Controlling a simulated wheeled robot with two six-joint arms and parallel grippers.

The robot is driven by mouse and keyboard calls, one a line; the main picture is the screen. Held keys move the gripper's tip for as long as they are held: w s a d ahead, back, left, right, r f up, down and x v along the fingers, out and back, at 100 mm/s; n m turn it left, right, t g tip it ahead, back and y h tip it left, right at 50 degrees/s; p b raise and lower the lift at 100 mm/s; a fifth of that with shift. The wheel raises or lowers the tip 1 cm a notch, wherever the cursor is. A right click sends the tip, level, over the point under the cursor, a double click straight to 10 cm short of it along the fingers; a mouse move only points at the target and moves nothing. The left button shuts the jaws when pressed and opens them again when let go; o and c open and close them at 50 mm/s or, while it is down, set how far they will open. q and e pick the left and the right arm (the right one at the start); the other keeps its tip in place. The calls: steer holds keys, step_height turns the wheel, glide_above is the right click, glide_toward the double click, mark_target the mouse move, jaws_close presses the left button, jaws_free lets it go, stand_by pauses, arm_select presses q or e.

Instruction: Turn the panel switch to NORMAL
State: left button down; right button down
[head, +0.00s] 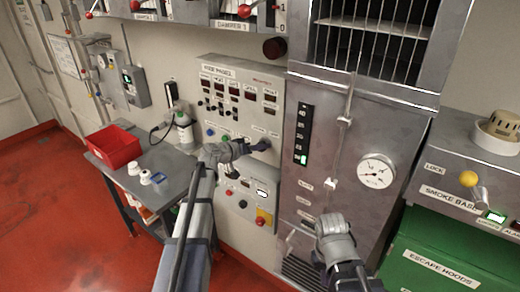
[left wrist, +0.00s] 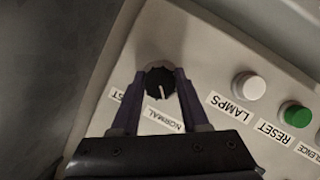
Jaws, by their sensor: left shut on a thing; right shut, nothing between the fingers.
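The panel switch is a round black knob (left wrist: 160,82) on the light panel, shown upside down in the left wrist view. Its white pointer line aims down in that picture, toward the NORMAL label (left wrist: 163,119). Another label (left wrist: 117,95), partly hidden and ending in "ST", lies left of it. My left gripper (left wrist: 160,88) is shut on the knob, with one finger on each side. In the head view my left gripper (head: 258,146) reaches the lower right of the fire panel (head: 233,78) and hides the knob. My right gripper (head: 330,220) is shut and empty before the grey cabinet.
A white button (left wrist: 249,86) and a green button (left wrist: 296,114) sit beside the knob. The grey cabinet with a gauge (head: 376,171) stands to the right. A side table with a red bin (head: 113,146) is at left. Red floor (head: 60,210) is clear there.

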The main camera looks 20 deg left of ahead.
arm_select(q)
steer(key=shift+f, duration=0.1)
stand_by(0.5)
steer(key=shift+c, duration=2.1)
jaws_free()
steer(key=p+v, duration=0.2)
steer(key=v, duration=0.5)
steer(key=shift+s+a, duration=0.2)
steer(key=shift+s, duration=0.1)
